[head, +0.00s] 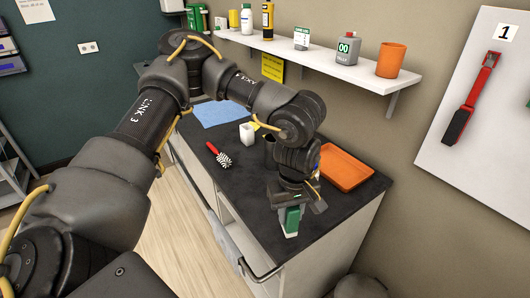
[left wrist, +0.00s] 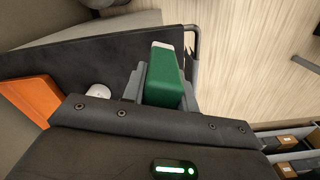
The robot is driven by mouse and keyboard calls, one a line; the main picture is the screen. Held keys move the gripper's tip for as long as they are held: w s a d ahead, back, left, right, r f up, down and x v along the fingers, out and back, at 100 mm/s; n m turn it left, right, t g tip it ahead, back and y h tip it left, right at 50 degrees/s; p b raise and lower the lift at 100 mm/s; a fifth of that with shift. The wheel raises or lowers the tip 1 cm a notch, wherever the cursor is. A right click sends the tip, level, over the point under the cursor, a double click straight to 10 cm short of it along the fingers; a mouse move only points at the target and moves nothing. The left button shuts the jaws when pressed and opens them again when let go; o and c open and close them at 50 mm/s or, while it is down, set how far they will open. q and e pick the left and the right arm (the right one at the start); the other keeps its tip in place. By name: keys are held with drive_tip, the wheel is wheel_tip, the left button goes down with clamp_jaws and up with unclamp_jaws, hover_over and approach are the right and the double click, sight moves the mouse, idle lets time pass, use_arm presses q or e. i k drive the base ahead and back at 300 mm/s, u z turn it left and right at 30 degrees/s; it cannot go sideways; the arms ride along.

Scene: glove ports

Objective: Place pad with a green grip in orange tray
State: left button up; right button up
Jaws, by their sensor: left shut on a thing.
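The pad with a green grip (head: 292,220) is held in my left gripper (head: 294,206), above the front part of the dark countertop. Its green grip shows on top and a pale part below. In the left wrist view the green grip (left wrist: 168,78) stands between the grey fingers (left wrist: 160,88), with a small pale end showing. My left gripper is shut on it. The orange tray (head: 347,168) lies on the countertop at the right, behind the gripper in the head view. Its edge also shows at the left of the left wrist view (left wrist: 30,100). My right gripper is not in view.
A shelf (head: 320,65) with bottles and an orange cup (head: 391,60) hangs above. A rail (head: 262,275) runs along the counter front.

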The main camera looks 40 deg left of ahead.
sight(330, 171)
drive_tip(key=z, duration=2.9)
drive_tip(key=k, duration=1.65)
drive_tip(key=u, duration=2.25)
drive_tip(key=i, duration=0.5)
